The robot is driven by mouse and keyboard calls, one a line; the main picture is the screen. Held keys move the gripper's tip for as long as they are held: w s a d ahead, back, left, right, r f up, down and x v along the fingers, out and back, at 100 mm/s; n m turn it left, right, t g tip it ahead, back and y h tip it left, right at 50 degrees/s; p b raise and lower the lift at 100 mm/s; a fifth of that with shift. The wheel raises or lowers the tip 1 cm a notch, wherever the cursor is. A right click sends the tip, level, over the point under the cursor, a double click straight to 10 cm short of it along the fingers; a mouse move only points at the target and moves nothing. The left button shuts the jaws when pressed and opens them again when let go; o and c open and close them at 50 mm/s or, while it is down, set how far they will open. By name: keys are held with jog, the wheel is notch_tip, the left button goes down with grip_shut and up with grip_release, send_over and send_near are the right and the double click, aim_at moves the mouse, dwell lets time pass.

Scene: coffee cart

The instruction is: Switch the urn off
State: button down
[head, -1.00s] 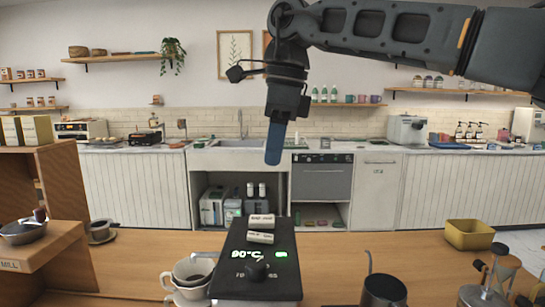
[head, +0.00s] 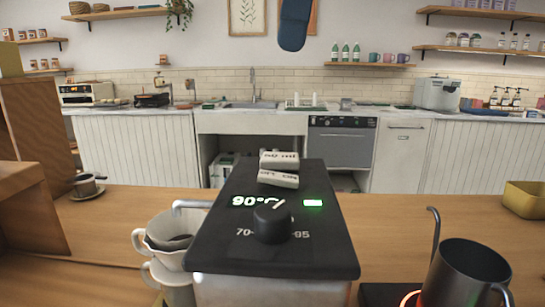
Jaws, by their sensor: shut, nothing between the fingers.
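The urn (head: 225,262) stands in the front middle of the wooden counter, with a black top panel.
A dark kettle (head: 468,275) stands at the right beside a glowing orange ring (head: 411,299). A yellow bin (head: 526,205) is at far right. The counter behind the urn is mostly clear.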

aim_at(282, 175)
jog(key=shift+f, duration=0.1)
jog(key=f, duration=0.4)
jog(key=a+f, duration=0.1)
jog(key=f, duration=0.4)
jog(key=a+f+b, duration=0.1)
jog(key=f, duration=0.3)
jog(key=shift+a+f, duration=0.1)
jog(key=shift+f, duration=0.15)
jog(key=shift+a+f, duration=0.15)
jog(key=shift+f, duration=0.3)
jog(key=shift+d+f, duration=0.1)
jog(key=shift+d, duration=0.8)
